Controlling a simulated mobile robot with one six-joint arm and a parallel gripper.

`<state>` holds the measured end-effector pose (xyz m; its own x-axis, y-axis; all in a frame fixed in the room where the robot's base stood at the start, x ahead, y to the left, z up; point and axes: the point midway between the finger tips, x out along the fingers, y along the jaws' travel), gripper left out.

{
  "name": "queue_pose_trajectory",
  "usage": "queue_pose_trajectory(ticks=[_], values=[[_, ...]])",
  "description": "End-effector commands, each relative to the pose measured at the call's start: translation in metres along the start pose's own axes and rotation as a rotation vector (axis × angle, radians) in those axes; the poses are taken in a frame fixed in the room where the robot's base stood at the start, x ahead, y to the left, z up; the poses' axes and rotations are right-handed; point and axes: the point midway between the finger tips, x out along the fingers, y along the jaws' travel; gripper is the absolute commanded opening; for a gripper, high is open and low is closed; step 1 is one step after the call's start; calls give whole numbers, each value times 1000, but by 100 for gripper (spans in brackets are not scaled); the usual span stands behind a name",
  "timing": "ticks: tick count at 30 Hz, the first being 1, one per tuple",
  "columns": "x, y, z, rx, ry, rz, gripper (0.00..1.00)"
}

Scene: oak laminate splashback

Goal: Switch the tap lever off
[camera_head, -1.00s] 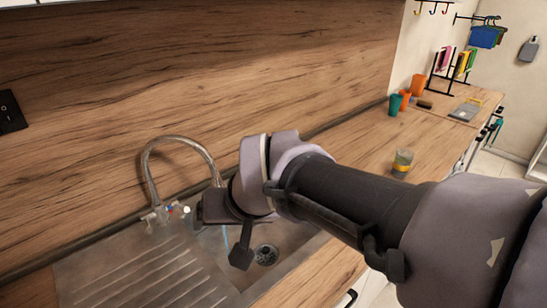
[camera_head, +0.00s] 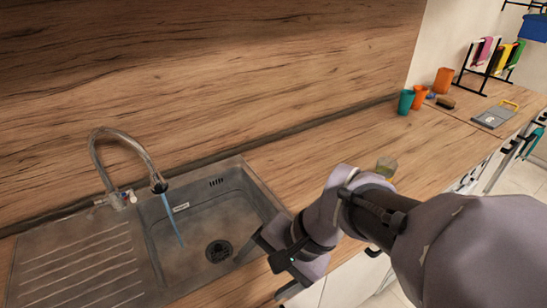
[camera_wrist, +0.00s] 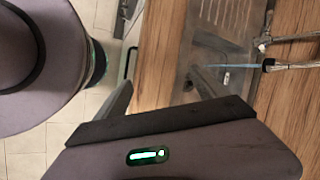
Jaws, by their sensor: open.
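The chrome tap (camera_head: 130,140) stands at the back of the sink, with its arched spout over the basin. Its small lever (camera_head: 127,197), with red, blue and white parts, is at the tap's base; its exact position is too small to tell. A blue stream of water (camera_head: 172,220) runs from the spout. The tap (camera_wrist: 290,39) and water (camera_wrist: 232,66) also show at the upper right in the wrist view. My gripper (camera_head: 264,266) is open and empty by the basin's front right edge, well apart from the lever. Its two fingers (camera_wrist: 160,94) are spread in the wrist view.
The steel sink basin (camera_head: 225,205) has a ribbed drainboard (camera_head: 75,265) on its left. A wooden splashback (camera_head: 220,75) rises behind.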

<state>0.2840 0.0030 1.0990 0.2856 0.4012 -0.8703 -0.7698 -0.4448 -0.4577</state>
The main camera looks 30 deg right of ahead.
Motion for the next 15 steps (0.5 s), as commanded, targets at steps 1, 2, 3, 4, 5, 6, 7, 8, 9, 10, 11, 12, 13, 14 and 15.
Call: queue_pose_trajectory(ticks=[1, 2, 3, 4, 5, 6, 7, 8, 9, 10, 11, 12, 13, 14, 15], values=[[0, 1, -9, 97, -32, -22, 82], [2, 2, -15, 158, -51, -41, 82], [3, 3, -24, 240, -76, -71, 82], [4, 4, -31, 306, -95, -96, 82], [4, 4, -39, 370, -112, -124, 82], [4, 6, -50, 464, -134, -166, 82], [4, 9, -60, 534, -150, -201, 82], [3, 12, -70, 610, -164, -239, 82], [2, 16, -86, 716, -182, -298, 82], [0, 22, -99, 801, -192, -348, 82], [-2, 29, -114, 890, -202, -404, 82], [-5, 41, -134, 1014, -209, -485, 82], [-8, 53, -150, 1109, -212, -551, 82], [-10, 66, -166, 1206, -211, -623, 82], [-14, 88, -186, 1331, -204, -718, 82]])
